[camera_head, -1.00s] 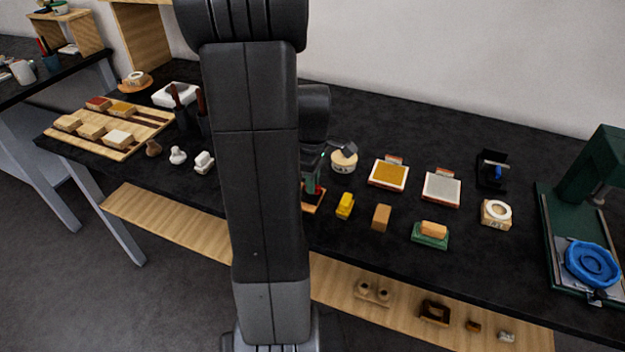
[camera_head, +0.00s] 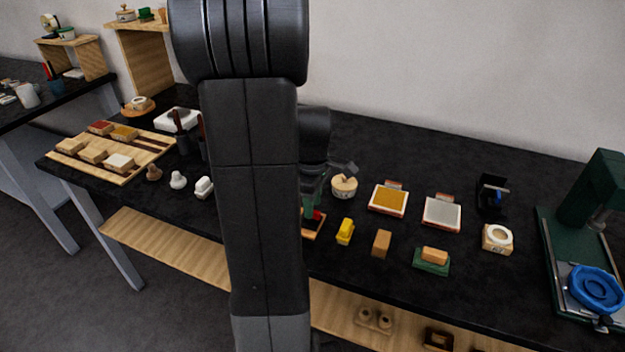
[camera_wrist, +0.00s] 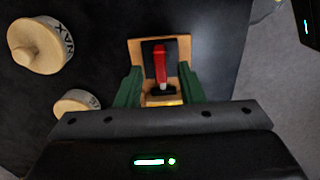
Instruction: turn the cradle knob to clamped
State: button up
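A red lever-like knob (camera_wrist: 160,68) stands on a black plate on a small wooden base (camera_wrist: 135,48) in the wrist view. It also shows, partly hidden by my arm, as a red spot (camera_head: 314,214) in the head view. My gripper (camera_wrist: 159,82) has green fingers, one on each side of the red knob, with a visible gap on both sides. It is open and appears not to touch the knob. No label shows which is the cradle knob.
A round labelled box (camera_head: 344,187) stands just behind the red knob's base. A yellow block (camera_head: 345,231) and a tan block (camera_head: 381,243) lie to its right. My arm hides the table's middle.

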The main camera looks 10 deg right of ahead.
notch_tip(320, 180, up, 12)
jog(key=shift+r, duration=0.2)
jog(key=shift+f, duration=0.1)
notch_tip(320, 180, down, 14)
jog(key=shift+r, duration=0.1)
dwell(0.7)
